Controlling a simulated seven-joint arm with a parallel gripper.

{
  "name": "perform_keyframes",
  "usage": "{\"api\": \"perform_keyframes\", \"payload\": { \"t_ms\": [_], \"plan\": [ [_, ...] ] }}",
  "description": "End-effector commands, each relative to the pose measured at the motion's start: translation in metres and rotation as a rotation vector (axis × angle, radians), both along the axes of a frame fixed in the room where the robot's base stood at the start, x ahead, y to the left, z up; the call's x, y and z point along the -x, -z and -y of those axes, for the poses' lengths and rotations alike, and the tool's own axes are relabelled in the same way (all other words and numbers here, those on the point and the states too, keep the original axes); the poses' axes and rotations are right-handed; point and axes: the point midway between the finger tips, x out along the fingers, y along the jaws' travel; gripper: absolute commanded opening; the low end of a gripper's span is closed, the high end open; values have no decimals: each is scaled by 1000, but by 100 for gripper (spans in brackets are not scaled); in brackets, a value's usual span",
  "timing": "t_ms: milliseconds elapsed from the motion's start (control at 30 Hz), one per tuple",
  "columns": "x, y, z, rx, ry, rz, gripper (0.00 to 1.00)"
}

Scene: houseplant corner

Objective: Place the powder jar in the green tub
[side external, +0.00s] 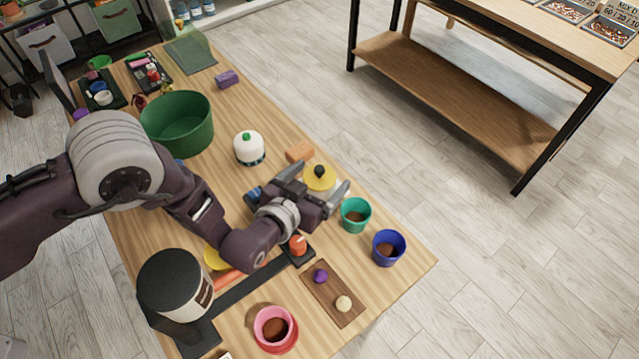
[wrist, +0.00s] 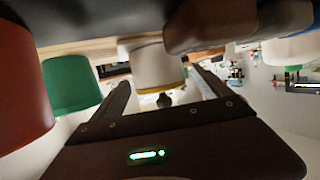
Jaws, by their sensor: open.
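Two lidded jars are in view, and I cannot tell from labels which holds powder. One is a white jar with a yellow lid and black knob (side external: 320,177), also in the wrist view (wrist: 155,68), where it appears upside down. My gripper (side external: 319,182) is open and points at this jar, its fingers on either side of it or just short of it; contact cannot be told. The other is a white jar with a green knob (side external: 249,150), left of my gripper. The large green tub (side external: 178,138) stands farther back on the left, with no contents visible.
An orange-brown block (side external: 299,151) lies beside the yellow-lidded jar. A teal pot (side external: 355,215) and a blue pot (side external: 389,247) stand to its right. A black-and-white canister (side external: 175,285) and a pink pot (side external: 272,328) are near the front.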

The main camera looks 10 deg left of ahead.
Motion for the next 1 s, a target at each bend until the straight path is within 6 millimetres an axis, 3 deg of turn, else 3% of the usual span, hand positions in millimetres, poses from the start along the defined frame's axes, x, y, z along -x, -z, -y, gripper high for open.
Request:
{"api": "perform_keyframes", "payload": {
  "t_ms": [267, 700, 1000],
  "plan": [
    [-6, 2, 2, 0, 0, -1, 86],
    [-5, 1, 2, -1, -1, -1, 0],
    [-6, -4, 2, 2, 0, 1, 0]
  ]
}}
